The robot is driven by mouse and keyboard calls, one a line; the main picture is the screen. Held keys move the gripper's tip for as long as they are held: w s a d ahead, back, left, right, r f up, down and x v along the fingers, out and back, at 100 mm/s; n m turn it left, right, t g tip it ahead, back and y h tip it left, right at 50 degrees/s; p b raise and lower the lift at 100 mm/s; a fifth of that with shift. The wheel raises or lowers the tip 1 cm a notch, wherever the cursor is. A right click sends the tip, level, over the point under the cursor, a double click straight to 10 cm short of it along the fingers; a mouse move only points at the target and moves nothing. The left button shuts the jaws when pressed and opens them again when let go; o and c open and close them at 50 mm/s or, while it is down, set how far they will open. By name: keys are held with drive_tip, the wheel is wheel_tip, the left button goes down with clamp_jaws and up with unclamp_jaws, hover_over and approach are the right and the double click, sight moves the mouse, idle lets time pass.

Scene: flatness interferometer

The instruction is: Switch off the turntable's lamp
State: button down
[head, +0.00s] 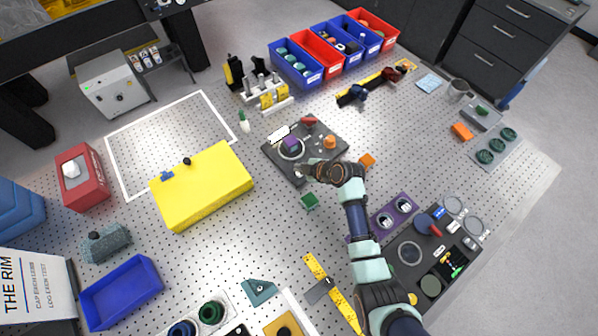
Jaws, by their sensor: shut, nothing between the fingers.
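The turntable (270,153) is a dark grey plate near the middle of the bench in the head view. It carries a round disc with a purple block (292,143) on it, a bright white panel (279,134) at its back left, a red part (309,121) at the back and an orange knob (330,142) at the right. I cannot tell which part is the lamp's switch. My gripper (301,172) is shut and empty, at the plate's front edge. It hides part of that edge, and I cannot tell whether it touches anything.
A yellow box (202,186) stands to the left. A green block (309,201) and an orange block (367,161) lie close to my gripper. Blue and red bins (297,66) line the back, with a yellow-and-white rack (268,98) before them.

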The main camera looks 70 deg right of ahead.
drive_tip(key=shift+f, duration=0.1)
drive_tip(key=shift+f+b, duration=0.35)
drive_tip(key=shift+b, duration=0.15)
drive_tip(key=shift+f+b, duration=0.35)
drive_tip(key=shift+b, duration=0.05)
idle(0.4)
drive_tip(key=shift+r+p, duration=0.6)
drive_tip(key=shift+r, duration=0.2)
wheel_tip(320, 180, up, 6)
drive_tip(key=p, duration=0.4)
